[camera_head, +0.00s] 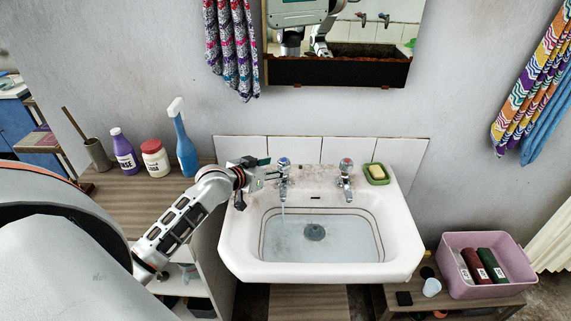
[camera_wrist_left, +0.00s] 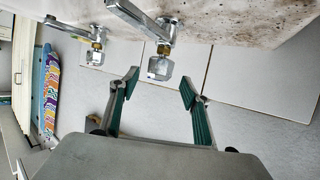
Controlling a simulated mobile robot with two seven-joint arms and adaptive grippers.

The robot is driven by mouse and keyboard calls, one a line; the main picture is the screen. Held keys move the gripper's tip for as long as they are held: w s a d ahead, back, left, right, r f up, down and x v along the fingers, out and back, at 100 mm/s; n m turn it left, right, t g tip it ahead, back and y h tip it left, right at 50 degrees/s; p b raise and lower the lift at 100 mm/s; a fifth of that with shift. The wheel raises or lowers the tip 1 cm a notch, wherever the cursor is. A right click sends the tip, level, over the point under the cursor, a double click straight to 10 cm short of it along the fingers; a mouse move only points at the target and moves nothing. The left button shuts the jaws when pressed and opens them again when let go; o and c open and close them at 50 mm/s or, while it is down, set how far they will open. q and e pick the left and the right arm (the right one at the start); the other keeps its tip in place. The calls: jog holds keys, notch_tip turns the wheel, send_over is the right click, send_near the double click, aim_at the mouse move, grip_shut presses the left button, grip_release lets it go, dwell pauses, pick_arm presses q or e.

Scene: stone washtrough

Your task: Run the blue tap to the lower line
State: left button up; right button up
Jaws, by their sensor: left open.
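The blue tap (camera_head: 283,167) stands at the back left of the white basin (camera_head: 231,262), a blue mark on its top. A thin stream of water runs from its spout. Clear water (camera_head: 345,240) covers the drain. Two dark lines (camera_head: 372,213) run around the inner wall; I cannot tell exactly where the water surface meets the lower one. My left gripper (camera_head: 269,170) is open beside the tap's head. In the left wrist view its open fingers (camera_wrist_left: 160,86) are on either side of the nearer tap's head (camera_wrist_left: 160,67), apart from it. My right gripper is out of view.
A red-marked tap (camera_head: 346,168) and a green soap dish (camera_head: 377,174) stand to the right. A pink crate (camera_head: 455,285) is at the lower right.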

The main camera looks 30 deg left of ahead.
aim_at(280, 164)
pick_arm(q)
jog(key=x, duration=0.5)
jog(key=shift+w+f, duration=0.1)
jog(key=shift+w, duration=0.2)
jog(key=c, duration=1.1)
